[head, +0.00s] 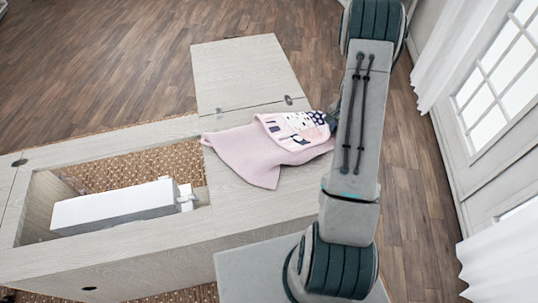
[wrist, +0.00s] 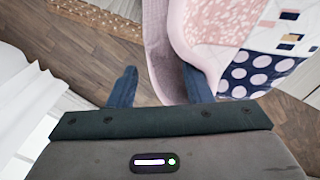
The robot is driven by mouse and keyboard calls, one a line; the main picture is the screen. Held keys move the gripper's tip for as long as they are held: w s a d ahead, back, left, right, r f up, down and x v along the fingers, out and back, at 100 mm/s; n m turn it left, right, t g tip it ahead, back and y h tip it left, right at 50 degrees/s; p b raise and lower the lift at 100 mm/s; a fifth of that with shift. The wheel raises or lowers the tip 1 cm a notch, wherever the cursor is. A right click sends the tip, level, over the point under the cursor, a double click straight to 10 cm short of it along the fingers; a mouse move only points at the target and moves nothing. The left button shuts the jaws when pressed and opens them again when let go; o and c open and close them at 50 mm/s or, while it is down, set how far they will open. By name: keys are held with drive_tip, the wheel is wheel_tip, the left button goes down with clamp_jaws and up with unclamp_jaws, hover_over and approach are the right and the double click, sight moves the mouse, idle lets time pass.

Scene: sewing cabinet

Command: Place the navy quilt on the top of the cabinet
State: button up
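The quilt (head: 250,153) is pale pink with a patchwork part showing navy polka-dot patches. It lies draped on the cabinet top (head: 235,203), its right end reaching the right edge beside my arm. In the wrist view the quilt (wrist: 240,30) fills the upper right, with navy dotted patches at right. My gripper (wrist: 160,87) is open, its two dark blue fingers well apart. The right finger is against or just over the quilt's edge, the left finger is over bare floor, and a mauve strip of fabric lies between them. In the head view my arm hides the gripper.
A white sewing machine (head: 115,205) lies in the cabinet's opening at left. A pale hinged leaf (head: 245,72) extends behind the quilt. A white curtain (head: 448,55) and window stand at right. Wooden floor (head: 120,50) is clear at the back left.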

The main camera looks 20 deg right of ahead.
drive_tip(key=d+r+p, duration=0.3)
drive_tip(key=d+r, duration=0.1)
drive_tip(key=r, duration=0.6)
drive_tip(key=shift+p, duration=0.3)
drive_tip(key=c, duration=0.8)
drive_tip(key=shift+s+a+f, duration=0.1)
drive_tip(key=shift+a, duration=0.3)
clamp_jaws()
drive_tip(key=s+a+f, duration=0.1)
drive_tip(key=a, duration=0.6)
drive_tip(key=s+a+f, duration=0.2)
drive_tip(key=a, duration=0.6)
drive_tip(key=s+a+f, duration=0.2)
drive_tip(key=a, duration=0.5)
drive_tip(key=shift+a, duration=0.15)
